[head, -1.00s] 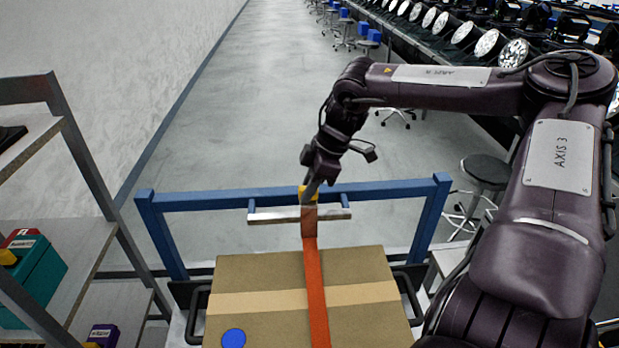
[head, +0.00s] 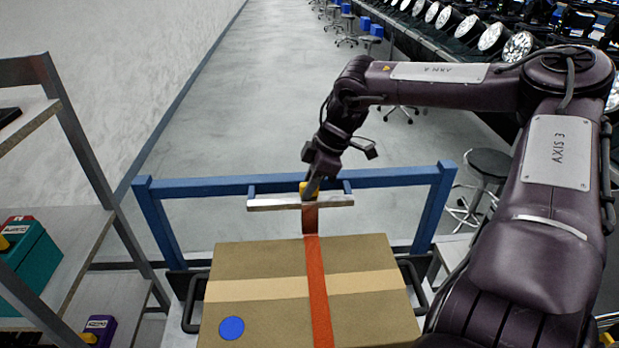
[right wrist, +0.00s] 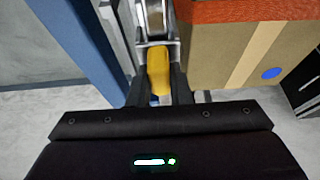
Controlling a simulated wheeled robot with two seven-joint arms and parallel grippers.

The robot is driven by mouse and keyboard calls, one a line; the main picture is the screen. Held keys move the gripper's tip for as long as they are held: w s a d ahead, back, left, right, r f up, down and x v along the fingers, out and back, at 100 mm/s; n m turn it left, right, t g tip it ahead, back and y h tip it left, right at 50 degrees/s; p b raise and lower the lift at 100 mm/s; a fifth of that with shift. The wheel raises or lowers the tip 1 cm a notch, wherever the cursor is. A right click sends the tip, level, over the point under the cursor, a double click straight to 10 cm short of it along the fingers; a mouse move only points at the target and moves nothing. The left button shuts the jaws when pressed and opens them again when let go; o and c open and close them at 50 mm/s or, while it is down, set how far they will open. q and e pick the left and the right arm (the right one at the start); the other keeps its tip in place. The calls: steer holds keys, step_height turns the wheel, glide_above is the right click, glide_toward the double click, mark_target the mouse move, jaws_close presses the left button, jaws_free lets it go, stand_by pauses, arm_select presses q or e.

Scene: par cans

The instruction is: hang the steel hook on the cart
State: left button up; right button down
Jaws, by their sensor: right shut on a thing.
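The cart has a blue frame (head: 210,187) with a pale steel bar (head: 275,203) held on two short blue brackets. My right gripper (head: 312,187) is shut on the yellow grip of the steel hook, right at the bar. In the right wrist view the yellow grip (right wrist: 158,72) sits between my fingers, with the grey steel of the hook (right wrist: 155,22) beyond it. An orange strap (head: 318,285) runs from the hook down over the cardboard box. Whether the hook is around the bar or only against it, I cannot tell. My left gripper is out of view.
The cardboard box (head: 250,258) with a blue dot lies on the cart, close to the hook. A grey shelf (head: 85,255) with a teal case stands at left. A stool (head: 487,168) and a row of lamps are at right.

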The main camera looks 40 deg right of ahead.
steer(key=c, duration=1.3)
jaws_free()
steer(key=shift+o, duration=0.2)
steer(key=b+v, duration=0.1)
steer(key=v, duration=0.7)
steer(key=shift+f, duration=0.1)
